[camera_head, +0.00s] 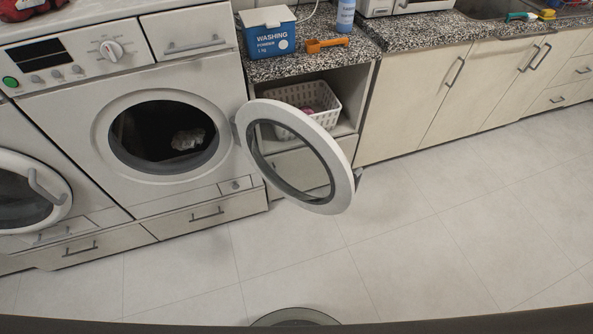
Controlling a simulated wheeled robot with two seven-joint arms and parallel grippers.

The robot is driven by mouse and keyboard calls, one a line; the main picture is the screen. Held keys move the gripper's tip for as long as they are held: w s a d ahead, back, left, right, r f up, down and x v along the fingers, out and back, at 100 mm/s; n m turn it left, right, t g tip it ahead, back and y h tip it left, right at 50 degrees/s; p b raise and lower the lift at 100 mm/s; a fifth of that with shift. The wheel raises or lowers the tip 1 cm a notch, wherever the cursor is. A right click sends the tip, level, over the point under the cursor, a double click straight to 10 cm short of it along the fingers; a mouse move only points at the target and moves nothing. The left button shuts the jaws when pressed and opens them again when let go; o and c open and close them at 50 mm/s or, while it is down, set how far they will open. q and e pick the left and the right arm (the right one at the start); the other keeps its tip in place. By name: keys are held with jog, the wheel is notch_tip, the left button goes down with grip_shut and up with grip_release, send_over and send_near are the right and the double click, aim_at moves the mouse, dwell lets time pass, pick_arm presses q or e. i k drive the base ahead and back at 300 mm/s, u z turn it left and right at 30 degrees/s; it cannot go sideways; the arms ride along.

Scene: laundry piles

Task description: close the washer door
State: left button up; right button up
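The washer (60,104) stands at the left with its round opening (125,148) uncovered. A light, crumpled item (188,138) lies inside the dark drum. The washer door (343,168), a white ring around a see-through middle, stands wide open. It is hinged at the right side of the opening and swings out to the right, in front of the shelf unit. A small handle or latch piece shows at its right edge. Neither of my grippers is in view.
A second machine with a shut round door (62,200) stands at the far left. Behind the open door, a white basket (328,100) sits on a shelf. A washing powder box (268,36) and orange scoop (326,45) lie on the counter. The tiled floor (420,240) is clear.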

aim_at(343, 183)
jog(key=z, duration=2.1)
jog(key=i, duration=3.3)
jog(key=u, duration=4.7)
jog(key=i, duration=1.65)
